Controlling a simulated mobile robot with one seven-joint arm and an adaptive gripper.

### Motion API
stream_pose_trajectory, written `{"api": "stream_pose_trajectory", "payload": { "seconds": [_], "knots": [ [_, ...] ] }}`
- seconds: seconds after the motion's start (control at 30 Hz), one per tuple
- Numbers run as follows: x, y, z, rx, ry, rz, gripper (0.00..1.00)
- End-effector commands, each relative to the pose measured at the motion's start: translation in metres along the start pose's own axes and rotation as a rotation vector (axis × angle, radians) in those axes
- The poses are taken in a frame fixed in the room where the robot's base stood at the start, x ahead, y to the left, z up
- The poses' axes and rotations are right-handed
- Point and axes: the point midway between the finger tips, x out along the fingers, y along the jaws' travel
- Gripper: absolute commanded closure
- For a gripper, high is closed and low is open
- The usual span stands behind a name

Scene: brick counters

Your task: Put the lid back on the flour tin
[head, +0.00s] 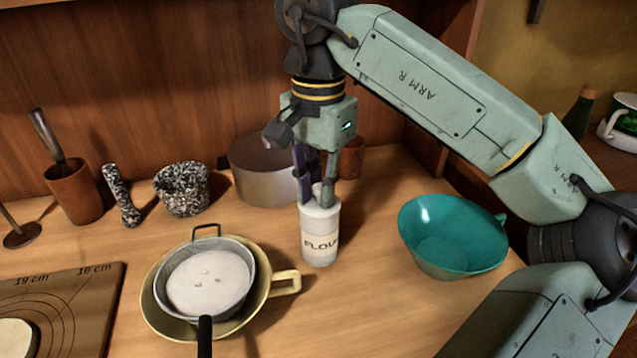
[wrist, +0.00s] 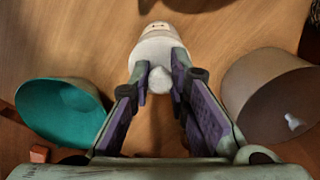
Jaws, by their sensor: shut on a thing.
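The white flour tin (head: 320,246), labelled FLOUR, stands upright on the wooden counter. My gripper (head: 322,190) points down right above it, shut on the tin's white lid. In the wrist view my gripper (wrist: 160,82) has its purple-padded fingers on either side of the lid's round white knob (wrist: 160,80). The lid (wrist: 157,50) is over the tin's mouth, and part of the tin shows beyond it. The lid looks level and at the rim; I cannot tell if it is fully seated.
A teal bowl (head: 450,250) stands to the right. A sieve of flour (head: 208,282) rests over a cream pan (head: 285,283) at front left. A metal pot (head: 258,185) is close behind the tin. A mortar (head: 183,190) stands further left. Counter just right of the tin is clear.

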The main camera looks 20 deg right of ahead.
Motion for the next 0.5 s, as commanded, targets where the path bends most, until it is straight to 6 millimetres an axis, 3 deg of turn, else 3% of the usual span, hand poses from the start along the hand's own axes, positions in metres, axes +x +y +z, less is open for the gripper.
{"api": "stream_pose_trajectory", "payload": {
  "seconds": [0.3, 0.33, 0.5],
  "knots": [
    [0.0001, -0.0001, 0.0000, 0.000, 0.000, 0.000, 1.00],
    [0.0001, -0.0001, 0.0000, 0.000, 0.000, 0.000, 0.81],
    [0.0001, 0.0000, 0.0000, 0.000, 0.001, 0.000, 0.70]
  ]
}}
